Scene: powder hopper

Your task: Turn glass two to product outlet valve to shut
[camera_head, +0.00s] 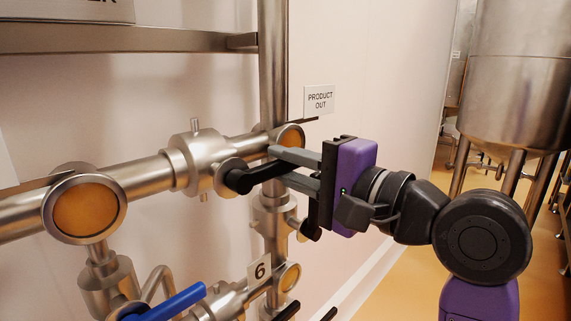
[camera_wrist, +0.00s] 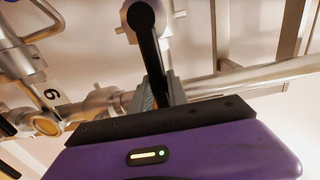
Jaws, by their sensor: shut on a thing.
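The valve with a black lever handle (camera_head: 250,178) sits on the steel horizontal pipe, its round steel body (camera_head: 205,160) just left of the lever. A round amber sight glass (camera_head: 85,208) is left of the valve and another (camera_head: 291,137) is to its right. My gripper (camera_head: 277,166) is shut on the outer part of the lever, which points rightward in the head view, roughly along the pipe. In the wrist view the lever (camera_wrist: 147,45) runs down from its hub to between my fingers (camera_wrist: 160,93). Its far tip is hidden there by the gripper.
A "PRODUCT OUT" sign (camera_head: 320,99) is on the wall above. A vertical pipe (camera_head: 273,60) stands behind the gripper. Below are a blue handle (camera_head: 170,302) and a "6" tag (camera_head: 260,269). A steel tank (camera_head: 512,90) stands at right, with open floor before it.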

